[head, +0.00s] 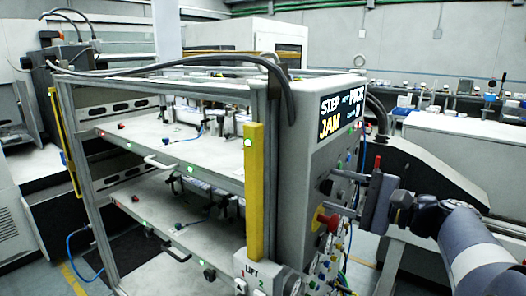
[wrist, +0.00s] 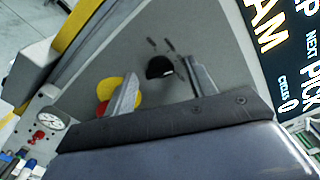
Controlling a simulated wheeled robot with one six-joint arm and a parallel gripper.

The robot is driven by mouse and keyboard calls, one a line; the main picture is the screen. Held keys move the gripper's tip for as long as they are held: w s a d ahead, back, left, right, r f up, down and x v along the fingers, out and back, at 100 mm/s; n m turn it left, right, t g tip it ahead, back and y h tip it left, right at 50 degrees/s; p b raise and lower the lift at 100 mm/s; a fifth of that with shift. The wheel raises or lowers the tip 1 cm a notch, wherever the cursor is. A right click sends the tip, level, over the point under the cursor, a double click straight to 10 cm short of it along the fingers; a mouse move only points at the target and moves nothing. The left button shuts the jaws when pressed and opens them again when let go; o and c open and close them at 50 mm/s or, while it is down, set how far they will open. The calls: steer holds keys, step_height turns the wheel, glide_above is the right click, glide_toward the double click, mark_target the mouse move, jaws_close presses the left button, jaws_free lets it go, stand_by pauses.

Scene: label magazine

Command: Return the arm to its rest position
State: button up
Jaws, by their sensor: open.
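My gripper (head: 352,207) is at the right, in front of the grey control panel (head: 308,130) of the machine. In the wrist view my gripper (wrist: 160,84) has its two fingers apart, with nothing held between them. A black knob (wrist: 160,67) on the panel shows beyond the gap between the fingers. A red and yellow knob (wrist: 104,90) is partly hidden behind the left finger; it also shows in the head view (head: 325,219), left of my gripper. I cannot tell the exact gap between fingertips and panel.
The display (head: 342,113) reads STEP, JAM, NEXT PICK. A two-shelf frame (head: 150,145) with a yellow guard post (head: 254,190) stands left of the panel. Coloured buttons and cables crowd the panel's lower right. A dark sloped housing (head: 425,160) stands behind my arm.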

steer(key=shift+w+a+f+n+b, duration=0.1)
steer(key=shift+f+n+b, duration=0.2)
steer(key=shift+n+b, duration=0.45)
steer(key=n+b, duration=0.3)
steer(key=shift+n, duration=0.35)
steer(key=n+b, duration=0.2)
steer(key=n, duration=0.2)
steer(key=shift+r, duration=0.15)
steer(key=n+b, duration=0.1)
steer(key=n, duration=0.3)
steer(key=shift+r, duration=0.1)
steer(key=n, duration=0.4)
steer(key=shift+n+b, duration=0.4)
